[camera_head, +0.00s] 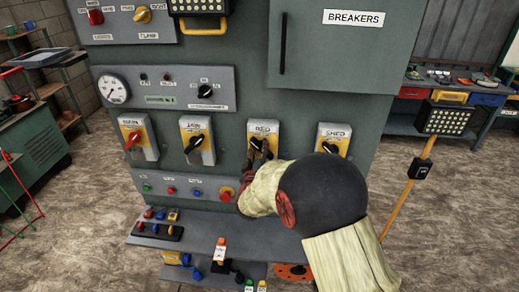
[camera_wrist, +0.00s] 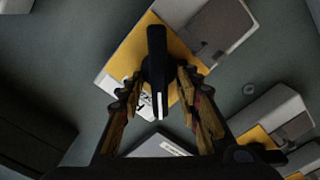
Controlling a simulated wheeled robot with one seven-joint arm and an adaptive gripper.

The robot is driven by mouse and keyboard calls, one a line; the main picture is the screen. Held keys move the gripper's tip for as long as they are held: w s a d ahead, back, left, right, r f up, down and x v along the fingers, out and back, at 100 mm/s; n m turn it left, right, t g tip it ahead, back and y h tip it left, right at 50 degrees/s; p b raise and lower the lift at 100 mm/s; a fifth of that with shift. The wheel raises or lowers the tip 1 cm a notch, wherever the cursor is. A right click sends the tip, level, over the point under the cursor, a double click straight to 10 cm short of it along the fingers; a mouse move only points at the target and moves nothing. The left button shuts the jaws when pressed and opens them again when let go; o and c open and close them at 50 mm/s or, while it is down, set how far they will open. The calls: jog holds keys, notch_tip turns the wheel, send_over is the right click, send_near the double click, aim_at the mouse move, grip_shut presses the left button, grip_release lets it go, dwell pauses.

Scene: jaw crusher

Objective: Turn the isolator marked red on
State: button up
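The isolator marked red (camera_head: 263,127) is the third of the row on the grey cabinet, a pale box with a yellow plate and a black handle. Its label is small but seems to read RED. My gripper (camera_head: 257,152) is in front of it and partly hides the handle. In the wrist view the black handle (camera_wrist: 157,62), with a white line at its lower end, stands between the two fingers of my gripper (camera_wrist: 160,85). The fingers are apart, with a narrow gap showing on each side of the handle.
Left of it are an isolator with a red handle (camera_head: 134,138) and one with a black handle (camera_head: 197,141). The isolator marked SHED (camera_head: 333,137) is close on the right, partly behind my arm. Below are small buttons and a red knob (camera_head: 226,194). A ledge (camera_head: 215,235) juts out lower down.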

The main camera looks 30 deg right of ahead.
jog(key=shift+c, duration=1.2)
grip_shut()
